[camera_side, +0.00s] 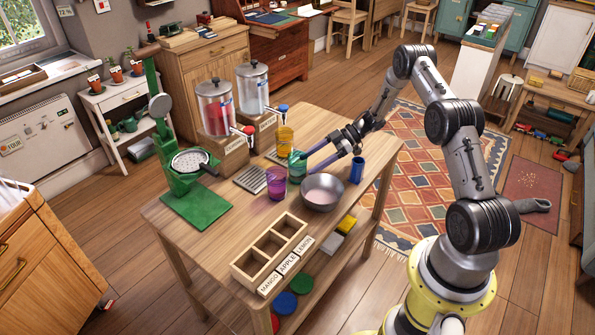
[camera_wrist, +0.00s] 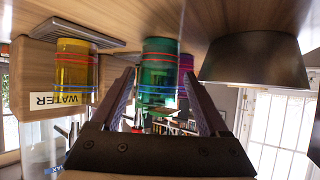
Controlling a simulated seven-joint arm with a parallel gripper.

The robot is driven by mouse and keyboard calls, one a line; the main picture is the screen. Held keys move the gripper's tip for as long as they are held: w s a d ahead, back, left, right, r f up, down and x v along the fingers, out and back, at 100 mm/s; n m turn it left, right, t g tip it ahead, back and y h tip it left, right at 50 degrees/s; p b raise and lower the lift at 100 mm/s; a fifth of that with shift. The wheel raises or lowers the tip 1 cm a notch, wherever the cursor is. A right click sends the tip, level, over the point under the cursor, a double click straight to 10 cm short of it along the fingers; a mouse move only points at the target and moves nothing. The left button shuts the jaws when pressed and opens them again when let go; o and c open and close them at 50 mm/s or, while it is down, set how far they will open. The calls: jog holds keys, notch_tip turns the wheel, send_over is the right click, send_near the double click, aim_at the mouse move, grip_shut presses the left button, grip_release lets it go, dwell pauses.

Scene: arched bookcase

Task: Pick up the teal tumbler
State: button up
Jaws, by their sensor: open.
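The teal tumbler (camera_side: 296,166) stands upright on the wooden table, between the yellow and purple tumblers. In the wrist view, which appears upside down, the teal tumbler (camera_wrist: 159,72) shows red and blue bands and lies between my fingers. My gripper (camera_side: 310,162) reaches in low and nearly level from the right, its tips close to the tumbler. In the wrist view my gripper (camera_wrist: 158,78) is open, with a finger to either side of the tumbler's outline. I cannot tell whether the fingertips touch it.
A yellow tumbler (camera_side: 285,139) stands behind, a purple tumbler (camera_side: 276,184) in front. A metal bowl (camera_side: 322,192) sits close by under the fingers' front side; a blue tumbler (camera_side: 357,170) stands right. A wooden sorting box (camera_side: 243,268) is at the front, drink dispensers (camera_side: 215,108) at the back.

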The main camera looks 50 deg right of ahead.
aim_at(290, 175)
jog(key=shift+x, duration=3.8)
jog(key=c, duration=1.1)
jog(key=shift+r, duration=0.1)
jog(key=shift+c, duration=0.5)
jog(key=shift+r, duration=0.1)
